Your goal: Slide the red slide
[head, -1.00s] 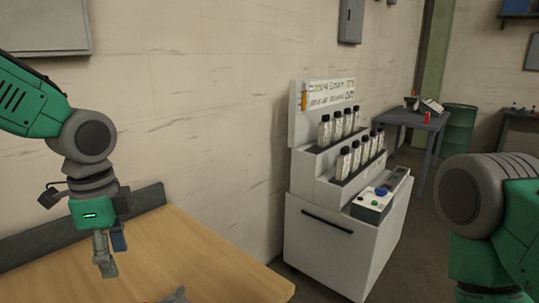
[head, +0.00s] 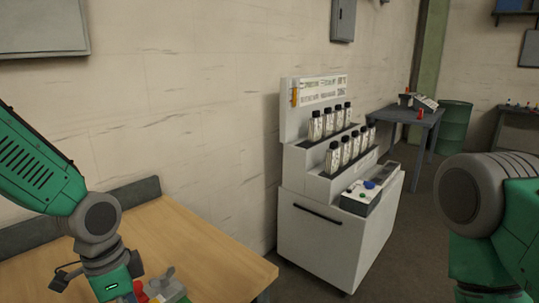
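A small cluster of red, grey, yellow and green parts sits on the wooden table at the bottom edge of the head view. A red piece (head: 141,291) shows at its left, close to my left gripper, partly cut off; I cannot tell whether it is the red slide. A grey winged part (head: 164,284) stands beside it. My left gripper (head: 112,290) hangs just left of the cluster. Its fingers are below the frame, so its opening and any contact are hidden. My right arm is at the right edge, with its gripper out of view.
The wooden table (head: 190,238) has bare room behind the cluster and a dark raised back edge (head: 90,212). A white cabinet (head: 318,245) with several bottles and a button box (head: 361,197) stands to the right. A blue-grey table (head: 405,117) and green barrel (head: 455,127) are farther back.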

